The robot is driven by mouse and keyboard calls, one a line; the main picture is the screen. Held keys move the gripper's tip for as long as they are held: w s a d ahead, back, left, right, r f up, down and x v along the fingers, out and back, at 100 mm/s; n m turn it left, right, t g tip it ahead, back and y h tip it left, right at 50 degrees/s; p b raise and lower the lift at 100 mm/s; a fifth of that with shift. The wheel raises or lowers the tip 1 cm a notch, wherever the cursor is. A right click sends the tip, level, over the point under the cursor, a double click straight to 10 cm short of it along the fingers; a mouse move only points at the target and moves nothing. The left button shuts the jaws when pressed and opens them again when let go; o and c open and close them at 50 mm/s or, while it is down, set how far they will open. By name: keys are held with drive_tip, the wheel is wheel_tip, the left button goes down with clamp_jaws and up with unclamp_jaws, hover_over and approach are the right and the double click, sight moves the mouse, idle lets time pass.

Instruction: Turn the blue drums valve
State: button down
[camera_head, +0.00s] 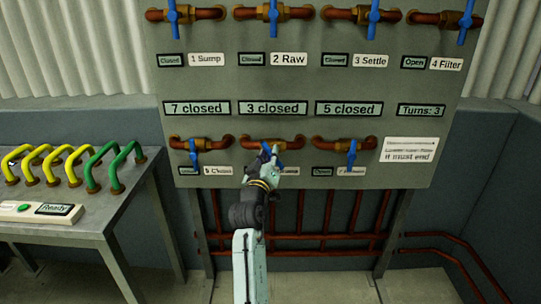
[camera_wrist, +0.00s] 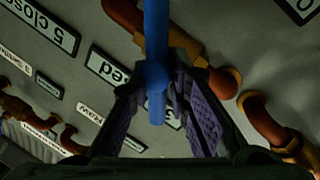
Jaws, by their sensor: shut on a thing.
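My gripper (camera_head: 264,163) is at the middle valve (camera_head: 290,139) of the lower row on the grey panel. In the wrist view my gripper (camera_wrist: 155,90) has its purple-padded fingers on both sides of a blue valve handle (camera_wrist: 157,40), shut on it. The handle stands upright in that view, in front of a copper pipe with a brass body. My gripper mostly hides this valve's handle and labels in the head view. I cannot read a drums label on any valve.
The panel (camera_head: 300,185) has blue-handled valves above, labelled 1 Sump (camera_head: 206,59), 2 Raw, 3 Settle and 4 Filter; only 4 Filter shows Open. Displays read 7 closed, 3 closed, 5 closed and Turns: 3 (camera_head: 421,110). Lower valves flank mine. A table (camera_head: 90,226) with yellow and green handles stands left.

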drive_tip(key=n, duration=0.2)
drive_tip(key=n+p, duration=0.1)
drive_tip(key=n, duration=0.1)
drive_tip(key=n+t+y+p, duration=0.1)
drive_tip(key=n, duration=0.1)
drive_tip(key=shift+d+r, duration=0.15)
drive_tip(key=shift+d, duration=0.15)
drive_tip(key=shift+n, duration=0.4)
drive_tip(key=c, duration=1.7)
unclamp_jaws()
drive_tip(key=shift+o, duration=0.6)
drive_tip(key=shift+a, duration=0.1)
drive_tip(key=v, duration=1.2)
drive_tip(key=shift+f, duration=0.25)
drive_tip(key=shift+s, duration=0.1)
